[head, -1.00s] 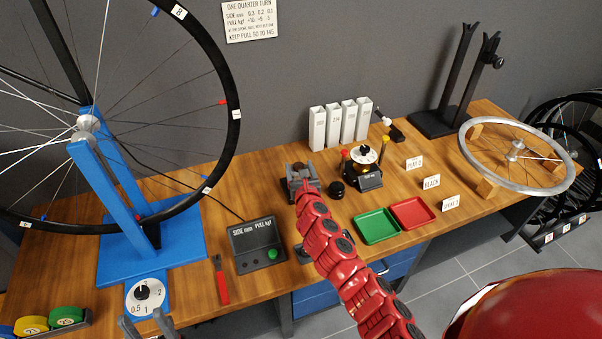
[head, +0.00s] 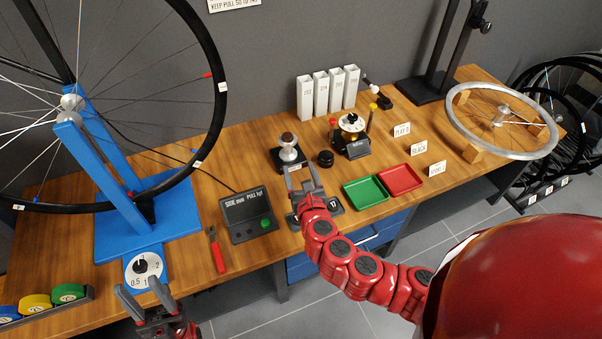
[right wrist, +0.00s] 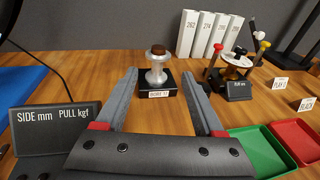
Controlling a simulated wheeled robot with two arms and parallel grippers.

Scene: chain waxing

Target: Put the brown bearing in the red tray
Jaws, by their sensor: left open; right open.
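The brown bearing (head: 287,137) sits on top of a silver hub (head: 288,152), which stands upright on a small black base with a white label. In the right wrist view the bearing (right wrist: 158,49) shows as a brown disc on the hub's upper end. The red tray (head: 401,179) lies on the bench, empty. My right gripper (head: 304,178) is open and empty, in front of the hub; in the right wrist view its fingers (right wrist: 161,82) spread to either side below the bearing. My left gripper (head: 143,293) is open and empty at the bench's front left.
An empty green tray (head: 366,192) adjoins the red tray on its left. A black round piece (head: 325,158) and a dial stand (head: 352,135) are right of the hub. A gauge box (head: 248,217) is left of my right gripper. White bins (head: 328,91) stand behind.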

